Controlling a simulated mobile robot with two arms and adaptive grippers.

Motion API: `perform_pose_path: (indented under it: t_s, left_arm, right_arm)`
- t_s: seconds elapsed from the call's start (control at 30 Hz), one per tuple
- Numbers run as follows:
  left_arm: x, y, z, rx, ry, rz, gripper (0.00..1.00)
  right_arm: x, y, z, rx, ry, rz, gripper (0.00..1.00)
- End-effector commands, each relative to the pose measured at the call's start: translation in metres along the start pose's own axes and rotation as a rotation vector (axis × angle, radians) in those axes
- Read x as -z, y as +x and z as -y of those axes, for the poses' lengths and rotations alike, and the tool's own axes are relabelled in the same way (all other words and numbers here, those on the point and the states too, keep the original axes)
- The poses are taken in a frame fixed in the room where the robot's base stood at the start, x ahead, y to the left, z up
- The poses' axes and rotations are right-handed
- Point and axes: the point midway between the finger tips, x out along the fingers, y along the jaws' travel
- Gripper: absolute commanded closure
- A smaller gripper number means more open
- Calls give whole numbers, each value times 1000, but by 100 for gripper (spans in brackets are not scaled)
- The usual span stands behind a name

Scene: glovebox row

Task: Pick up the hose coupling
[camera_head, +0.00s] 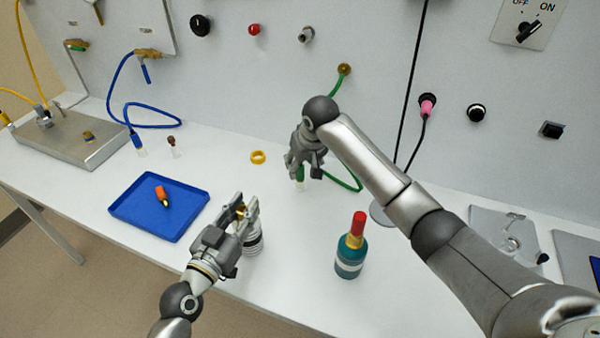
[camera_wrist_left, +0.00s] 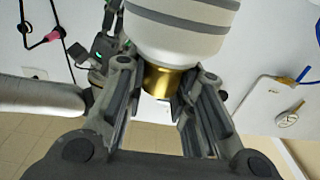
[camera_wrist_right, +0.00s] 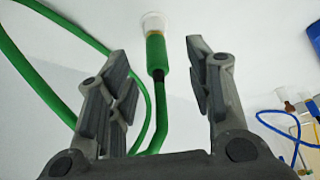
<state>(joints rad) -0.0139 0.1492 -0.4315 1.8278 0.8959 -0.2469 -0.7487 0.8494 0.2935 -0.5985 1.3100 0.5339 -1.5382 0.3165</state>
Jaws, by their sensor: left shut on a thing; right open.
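The green hose's end, with a green sleeve, brass ring and clear tip that looks like the hose coupling (camera_wrist_right: 156,55), lies between the spread fingers of my right gripper (camera_wrist_right: 160,85) in the right wrist view. The fingers are open with gaps on both sides. In the head view the right gripper (camera_head: 300,172) hangs over the bench, and part of the green sleeve (camera_head: 300,173) shows below it. My left gripper (camera_head: 243,207) is shut on the brass neck (camera_wrist_left: 165,82) of a white, grey-banded container (camera_wrist_left: 180,30), mostly hidden behind the gripper in the head view.
A blue tray (camera_head: 130,207) holding a small orange-capped item (camera_head: 162,194) lies at left. A teal bottle with a red cap (camera_head: 350,255) stands near the front edge. A yellow ring (camera_head: 258,157) and a blue hose (camera_head: 155,126) lie farther back. The bench between tray and ring is clear.

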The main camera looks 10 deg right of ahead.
Motion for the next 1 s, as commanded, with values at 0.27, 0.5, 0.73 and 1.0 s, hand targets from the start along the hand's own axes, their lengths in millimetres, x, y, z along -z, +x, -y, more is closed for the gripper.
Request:
perform_pose_path:
  t_s: [0.27, 0.5, 0.73, 1.0]
  left_arm:
    - [0, 0, 0, 0, 0, 0, 100]
    - [0, 0, 0, 0, 0, 0, 100]
    - [0, 0, 0, 0, 0, 0, 100]
    - [0, 0, 0, 0, 0, 0, 100]
  right_arm:
    - [6, 24, -3, 0, 0, 2, 52]
    - [9, 49, -5, 0, -1, 1, 52]
    - [9, 53, -5, 0, -1, 0, 52]
    - [9, 53, -5, 1, -1, 0, 75]
